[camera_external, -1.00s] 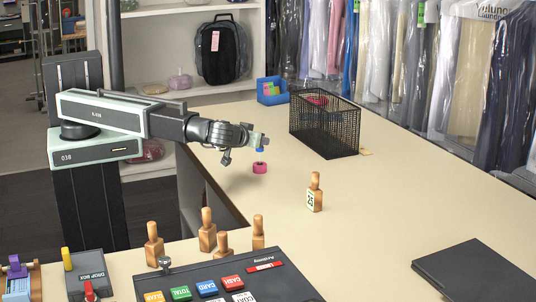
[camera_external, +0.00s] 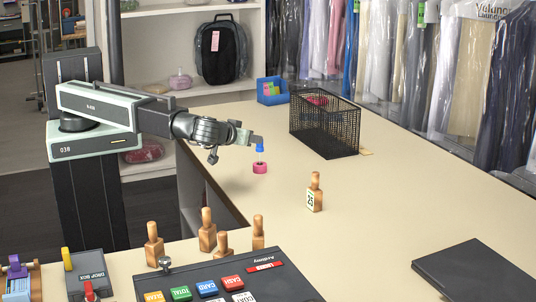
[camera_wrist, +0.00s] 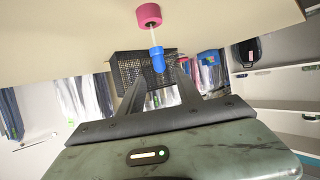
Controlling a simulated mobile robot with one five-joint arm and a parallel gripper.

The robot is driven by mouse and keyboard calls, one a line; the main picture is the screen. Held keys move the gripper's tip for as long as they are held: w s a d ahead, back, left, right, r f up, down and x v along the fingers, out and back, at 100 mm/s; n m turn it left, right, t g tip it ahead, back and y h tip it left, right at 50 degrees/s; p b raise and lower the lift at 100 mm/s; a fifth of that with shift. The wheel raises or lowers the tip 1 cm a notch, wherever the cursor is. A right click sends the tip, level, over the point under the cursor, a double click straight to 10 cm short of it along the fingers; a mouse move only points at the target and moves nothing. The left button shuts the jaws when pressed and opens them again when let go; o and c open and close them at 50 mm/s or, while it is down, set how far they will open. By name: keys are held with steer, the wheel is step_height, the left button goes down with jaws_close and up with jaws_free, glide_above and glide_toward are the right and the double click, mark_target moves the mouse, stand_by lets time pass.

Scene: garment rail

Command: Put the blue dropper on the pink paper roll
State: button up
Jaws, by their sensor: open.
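The pink paper roll (camera_external: 260,168) sits on the counter near its left edge. It also shows at the top of the wrist view (camera_wrist: 149,15). The blue dropper (camera_external: 260,148) stands upright on the roll, blue bulb up, its thin pale stem reaching down to the roll. In the wrist view the blue bulb (camera_wrist: 157,62) shows near the fingertips, with the stem meeting the roll. My gripper (camera_external: 255,143) is open at the bulb's height, its fingers apart on either side in the wrist view (camera_wrist: 160,80). I cannot tell whether a finger touches the bulb.
A black mesh basket (camera_external: 325,125) and a blue box (camera_external: 272,90) stand behind. More wooden pegs (camera_external: 207,231) and a dark panel (camera_external: 230,280) are in front. The counter's middle is clear.

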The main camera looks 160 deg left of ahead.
steer(key=p+v, duration=0.1)
steer(key=v, duration=0.3)
steer(key=shift+w+d+r, duration=0.1)
steer(key=shift+w+d, duration=0.05)
steer(key=shift+d, duration=0.05)
steer(key=w+d+f+m+t+h, duration=0.25)
steer(key=d+f+m, duration=0.3)
steer(key=d, duration=0.35)
steer(key=w+d+f+m+t+h, duration=0.1)
steer(key=w+d+f+m+t, duration=0.25)
steer(key=d+m, duration=0.4)
steer(key=d+f+m+h, duration=0.2)
steer(key=d+m, duration=0.2)
steer(key=d, duration=0.6)
steer(key=w+d+f+m+t+h, duration=0.1)
steer(key=d+m, duration=0.3)
steer(key=d, duration=0.6)
steer(key=w+d+f+m+t+h, duration=0.1)
steer(key=d+m+h, duration=0.3)
steer(key=d, duration=0.6)
steer(key=shift+f+m, duration=0.3)
steer(key=shift+f, duration=0.55)
steer(key=shift+d, duration=0.15)
